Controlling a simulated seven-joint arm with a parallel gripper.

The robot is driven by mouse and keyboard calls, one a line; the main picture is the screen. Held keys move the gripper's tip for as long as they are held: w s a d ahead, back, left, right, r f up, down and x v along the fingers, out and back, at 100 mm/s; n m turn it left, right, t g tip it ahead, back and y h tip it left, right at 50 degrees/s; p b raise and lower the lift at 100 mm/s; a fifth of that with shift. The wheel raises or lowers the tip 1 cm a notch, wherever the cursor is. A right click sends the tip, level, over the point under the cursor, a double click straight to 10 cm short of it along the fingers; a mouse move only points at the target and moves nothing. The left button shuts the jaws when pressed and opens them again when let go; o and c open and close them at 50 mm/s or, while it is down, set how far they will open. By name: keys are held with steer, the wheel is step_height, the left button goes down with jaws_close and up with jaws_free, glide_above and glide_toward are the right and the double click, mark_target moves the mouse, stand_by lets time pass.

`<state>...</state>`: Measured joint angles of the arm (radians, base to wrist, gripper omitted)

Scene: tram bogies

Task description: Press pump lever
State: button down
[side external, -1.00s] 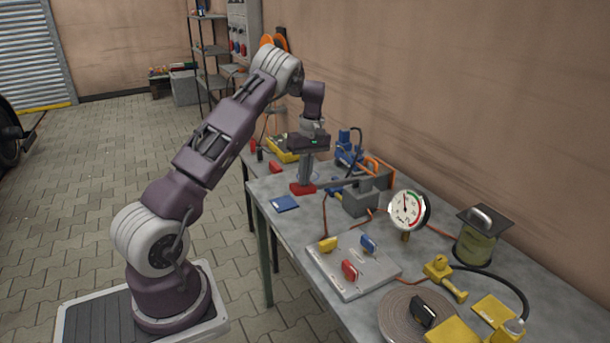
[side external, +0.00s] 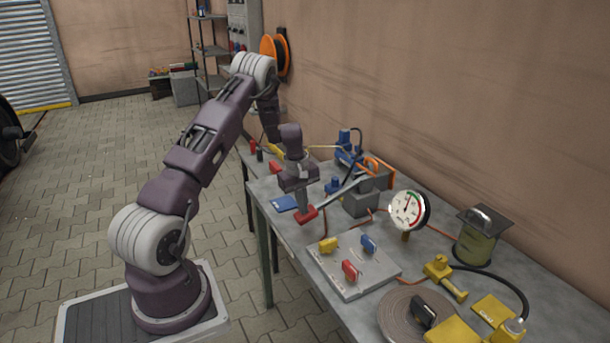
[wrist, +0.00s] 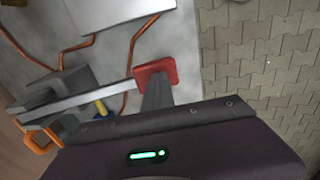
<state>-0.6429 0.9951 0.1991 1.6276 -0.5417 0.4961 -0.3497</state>
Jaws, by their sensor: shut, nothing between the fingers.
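The pump lever is a grey bar (side external: 341,194) with a red pad (side external: 307,215) at its end. It runs from the grey pump block (side external: 361,202) and slopes down toward the pad. My gripper (side external: 303,207) points down, fingers shut and empty, with its tips at the red pad. The wrist view shows the bar (wrist: 85,98), the red pad (wrist: 156,73) and my shut fingers (wrist: 157,90) meeting at the pad. The exact contact is hidden. A round dial gauge (side external: 408,210) stands to the right of the pump.
A blue pad (side external: 285,203) lies left of the lever end. A grey panel (side external: 345,284) with coloured knobs is in front. Orange hoses (wrist: 140,42) cross the bench. A green container (side external: 476,246) stands at right. The bench's front edge is close to the lever.

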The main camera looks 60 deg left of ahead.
steer(key=shift+s+f, duration=0.3)
steer(key=shift+f, duration=0.25)
steer(key=shift+r, duration=0.1)
steer(key=s+r, duration=0.4)
steer(key=r, duration=1)
steer(key=shift+w, duration=0.1)
stand_by(0.4)
